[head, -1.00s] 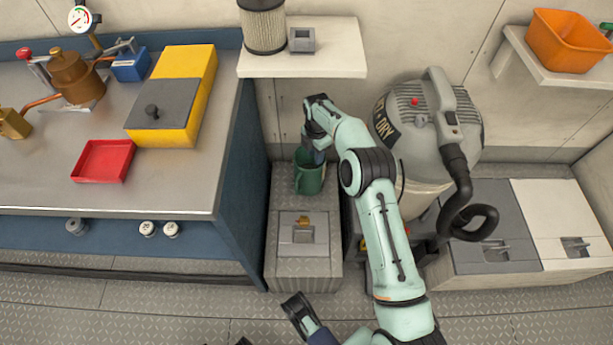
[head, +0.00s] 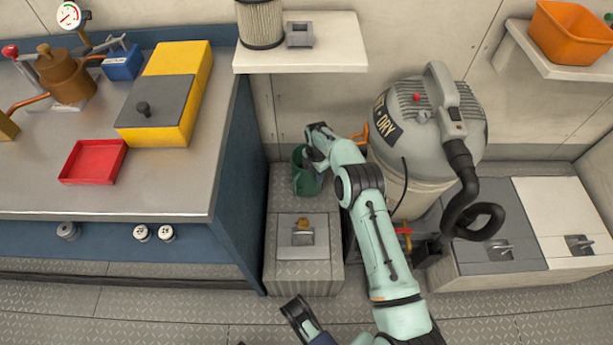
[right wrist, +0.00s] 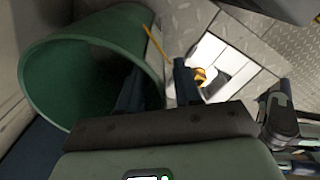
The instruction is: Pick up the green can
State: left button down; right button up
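The green can (head: 306,180) is an open-topped cylinder standing on a grey diamond-plate locker (head: 283,202), between the blue counter side and the vacuum. My right gripper (head: 312,160) is at the can's rim in the head view and hides part of it. In the right wrist view, the can's wide mouth (right wrist: 85,60) fills the left side. The fingers of my right gripper (right wrist: 158,90) are apart, with the near rim seemingly between them; contact cannot be made out. What seems to be my left gripper (head: 303,318) shows partly at the bottom edge; its fingers are unclear.
A grey wet-and-dry vacuum (head: 425,125) with a black hose stands close right of my right arm. A white shelf (head: 340,55) overhangs behind the can. The blue counter side (head: 240,200) bounds the left.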

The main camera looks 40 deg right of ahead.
jog(key=shift+r, duration=0.1)
grip_shut()
dwell(1.2)
jog(key=shift+r, duration=0.1)
